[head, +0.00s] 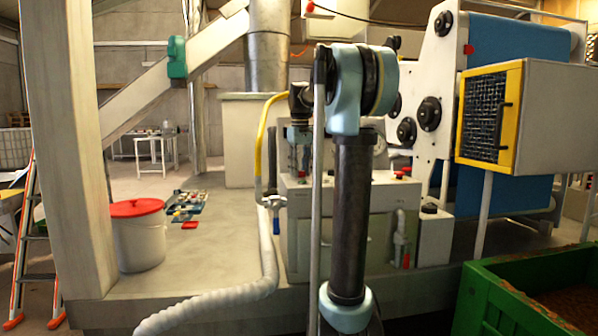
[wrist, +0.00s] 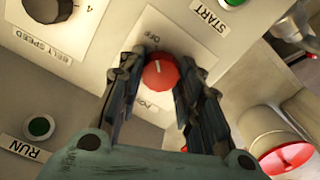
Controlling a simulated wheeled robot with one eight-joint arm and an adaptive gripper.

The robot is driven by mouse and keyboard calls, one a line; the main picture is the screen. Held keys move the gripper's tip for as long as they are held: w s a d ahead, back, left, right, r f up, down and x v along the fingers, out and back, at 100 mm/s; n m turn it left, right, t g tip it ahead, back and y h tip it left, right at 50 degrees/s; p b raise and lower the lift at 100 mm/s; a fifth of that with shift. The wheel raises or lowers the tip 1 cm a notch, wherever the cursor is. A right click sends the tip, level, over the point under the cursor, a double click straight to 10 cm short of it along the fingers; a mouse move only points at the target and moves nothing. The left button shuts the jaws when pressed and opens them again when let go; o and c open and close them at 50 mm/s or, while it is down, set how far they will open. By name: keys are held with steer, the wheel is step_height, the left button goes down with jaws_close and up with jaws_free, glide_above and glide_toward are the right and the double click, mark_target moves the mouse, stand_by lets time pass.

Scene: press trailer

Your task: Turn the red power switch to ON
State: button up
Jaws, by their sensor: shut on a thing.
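The red power switch (wrist: 164,80) is a round red knob on a pale panel in the wrist view. Its white pointer line lies on the side toward the OFF label (wrist: 152,38); the ON label (wrist: 146,108) is on the opposite side, near my gripper's palm. My gripper (wrist: 158,70) has one dark finger on each side of the knob and is shut on it. In the head view my arm reaches down to the grey control cabinet (head: 297,225); the switch cannot be made out there.
A green crate (head: 500,290) stands right, a white bucket (head: 140,245) left.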

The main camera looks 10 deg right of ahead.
steer(key=shift+m, duration=0.3)
steer(key=m, duration=0.8)
steer(key=shift+m, duration=0.3)
steer(key=m, duration=0.8)
steer(key=shift+m, duration=0.4)
steer(key=o, duration=1.1)
steer(key=shift+w, duration=0.1)
